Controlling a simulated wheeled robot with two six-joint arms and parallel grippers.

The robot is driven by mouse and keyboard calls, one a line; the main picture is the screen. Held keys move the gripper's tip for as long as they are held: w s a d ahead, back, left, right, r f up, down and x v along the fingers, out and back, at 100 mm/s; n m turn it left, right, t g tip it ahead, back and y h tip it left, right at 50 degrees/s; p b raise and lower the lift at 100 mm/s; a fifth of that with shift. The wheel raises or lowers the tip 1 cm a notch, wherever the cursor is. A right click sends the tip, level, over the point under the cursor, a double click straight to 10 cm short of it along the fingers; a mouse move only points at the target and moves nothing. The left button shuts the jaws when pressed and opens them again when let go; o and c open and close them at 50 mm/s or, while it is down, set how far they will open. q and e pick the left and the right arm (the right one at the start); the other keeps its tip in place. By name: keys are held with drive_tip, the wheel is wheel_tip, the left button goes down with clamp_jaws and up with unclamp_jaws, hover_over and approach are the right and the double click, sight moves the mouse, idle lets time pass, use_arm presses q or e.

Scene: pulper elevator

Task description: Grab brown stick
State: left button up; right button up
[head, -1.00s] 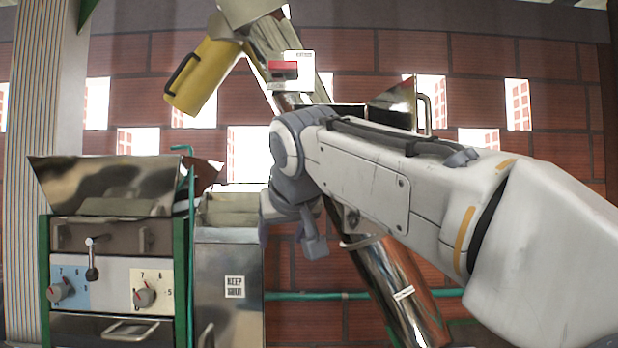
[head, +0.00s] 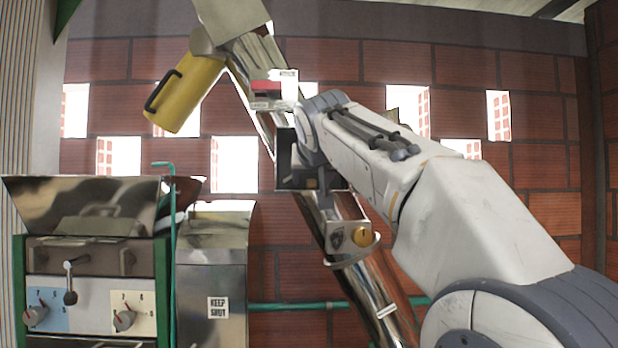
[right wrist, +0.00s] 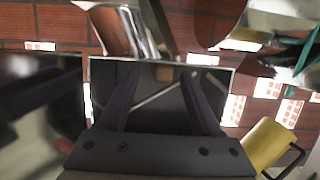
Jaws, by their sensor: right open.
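My right gripper (right wrist: 161,85) is open, its two dark fingers spread over a dark, open box (right wrist: 240,72) in the right wrist view. A small brown piece (right wrist: 165,73) shows near the box's far edge, between the fingertips, with nothing gripped. In the head view a small brown piece (head: 311,184) shows low in the dark box (head: 284,160) on the slanted metal tube. I cannot tell for sure that this is the stick; most of it is hidden. My right wrist covers the fingers in the head view. My left gripper is not in view.
The slanted metal tube (head: 372,290) runs down behind my arm. A red switch (head: 267,88) and a yellow cylinder (head: 186,94) are above left. A machine with knobs (head: 90,285) and a metal cabinet (head: 212,270) stand at left. A brick wall (head: 540,210) is behind.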

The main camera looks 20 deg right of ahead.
drive_tip(key=shift+p+x, duration=0.3)
drive_tip(key=shift+x, duration=1.15)
drive_tip(key=shift+r, duration=0.1)
clamp_jaws()
drive_tip(key=shift+s+r, duration=0.1)
